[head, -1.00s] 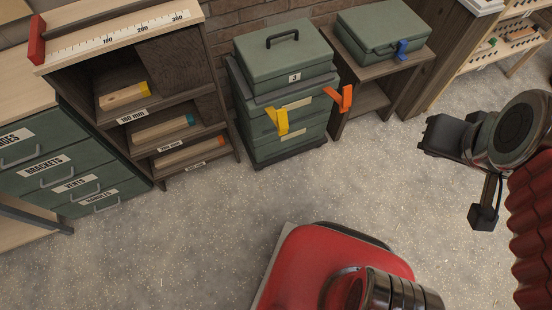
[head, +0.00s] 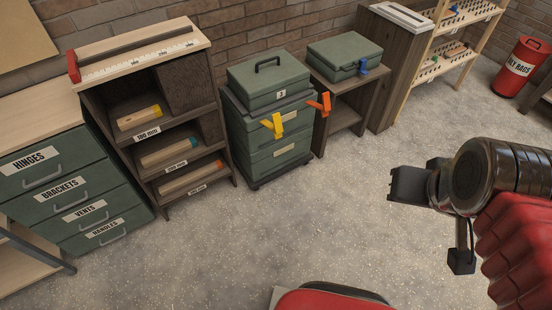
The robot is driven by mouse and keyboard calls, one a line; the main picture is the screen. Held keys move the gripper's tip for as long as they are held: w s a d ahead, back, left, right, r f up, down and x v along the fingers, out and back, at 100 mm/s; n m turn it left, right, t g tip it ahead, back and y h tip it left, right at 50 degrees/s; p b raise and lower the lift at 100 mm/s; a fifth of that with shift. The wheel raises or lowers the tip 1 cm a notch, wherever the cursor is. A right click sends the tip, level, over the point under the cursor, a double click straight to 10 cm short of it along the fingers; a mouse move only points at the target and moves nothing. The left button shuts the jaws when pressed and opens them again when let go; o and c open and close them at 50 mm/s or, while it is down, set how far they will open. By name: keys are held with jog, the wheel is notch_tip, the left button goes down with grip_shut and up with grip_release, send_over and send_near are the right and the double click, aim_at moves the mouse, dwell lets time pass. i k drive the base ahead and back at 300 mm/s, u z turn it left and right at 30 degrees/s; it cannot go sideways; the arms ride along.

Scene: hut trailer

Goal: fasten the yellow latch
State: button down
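The yellow latch (head: 273,125) is on the front of a green stacked toolbox (head: 268,88) that stands on the floor near the brick wall. The latch sticks out from the box front at a slant and looks unfastened. An orange latch (head: 321,104) sticks out at the box's right corner. My gripper (head: 408,185) is at the right of the head view, a dark block at the end of my arm, well apart from the box. Its fingers are not clear, so I cannot tell whether it is open.
A green case (head: 344,50) with a blue latch (head: 363,67) sits on a small wooden stand right of the toolbox. A shelf unit (head: 215,125) stands close on its left, beside labelled drawers (head: 62,200). A red bin (head: 521,68) is far right. The floor (head: 230,245) ahead is clear.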

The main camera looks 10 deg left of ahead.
aim_at(276, 126)
jog(key=k, duration=0.7)
jog(key=u, duration=1.45)
jog(key=i, duration=1)
